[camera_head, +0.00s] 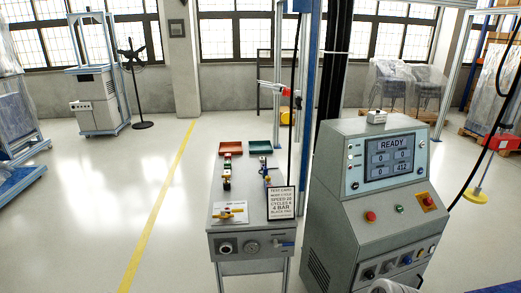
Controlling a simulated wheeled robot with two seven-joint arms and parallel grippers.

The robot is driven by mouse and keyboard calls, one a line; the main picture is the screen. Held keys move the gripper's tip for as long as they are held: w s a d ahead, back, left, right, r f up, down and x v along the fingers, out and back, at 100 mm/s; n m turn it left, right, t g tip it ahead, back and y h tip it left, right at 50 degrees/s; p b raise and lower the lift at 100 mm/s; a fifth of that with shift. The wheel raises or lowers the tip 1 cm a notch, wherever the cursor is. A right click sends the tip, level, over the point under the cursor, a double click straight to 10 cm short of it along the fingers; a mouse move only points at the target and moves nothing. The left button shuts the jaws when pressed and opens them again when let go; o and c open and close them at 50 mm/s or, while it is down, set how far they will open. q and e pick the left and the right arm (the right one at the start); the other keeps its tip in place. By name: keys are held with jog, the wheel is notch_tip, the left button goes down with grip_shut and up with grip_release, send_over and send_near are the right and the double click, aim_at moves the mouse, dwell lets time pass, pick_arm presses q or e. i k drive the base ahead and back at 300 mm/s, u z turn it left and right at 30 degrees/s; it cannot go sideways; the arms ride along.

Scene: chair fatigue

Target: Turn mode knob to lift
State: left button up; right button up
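The grey control console (345,205) stands at right, its screen (390,157) reading READY. A round dark knob (225,247) also sits on the front of the grey bench (235,222) left of the console.
A red button (371,216) and a green button (400,208) are on the console's sloped face. A test card (281,203) stands on the bench near red and green trays. A blue post (305,90) rises behind. Open floor lies left, along a yellow line (155,210).

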aim_at(369, 275)
jog(key=z, duration=1.4)
jog(key=i, duration=1.3)
jog(key=z, duration=0.25)
